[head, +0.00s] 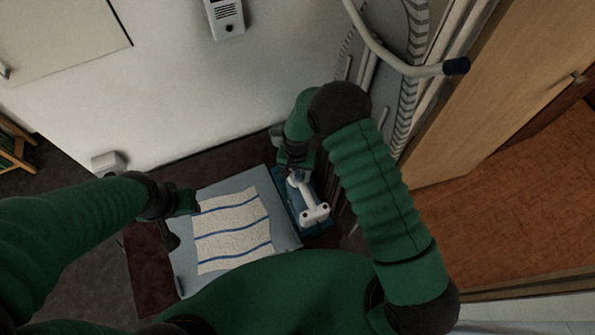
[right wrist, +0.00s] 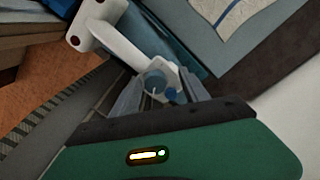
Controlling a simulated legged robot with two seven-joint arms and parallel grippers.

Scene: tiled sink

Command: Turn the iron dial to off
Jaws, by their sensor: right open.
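The white iron (head: 312,214) rests on a teal stand at the right end of the ironing board (head: 178,262). It also shows in the right wrist view (right wrist: 117,42), where its round blue dial (right wrist: 154,80) faces me. My right gripper (right wrist: 158,84) is open, with one finger on each side of the dial. I cannot tell whether the fingers touch it. In the head view my right gripper (head: 294,168) is at the iron's far end and hides the dial. My left gripper (head: 180,220) is at the board's left edge beside the cloth; its finger opening is unclear.
A cream cloth with blue stripes (head: 232,225) lies on the board. A white wall stands behind, with pipes and a curved rail (head: 400,65) at the right. A wooden door (head: 500,85) is farther right.

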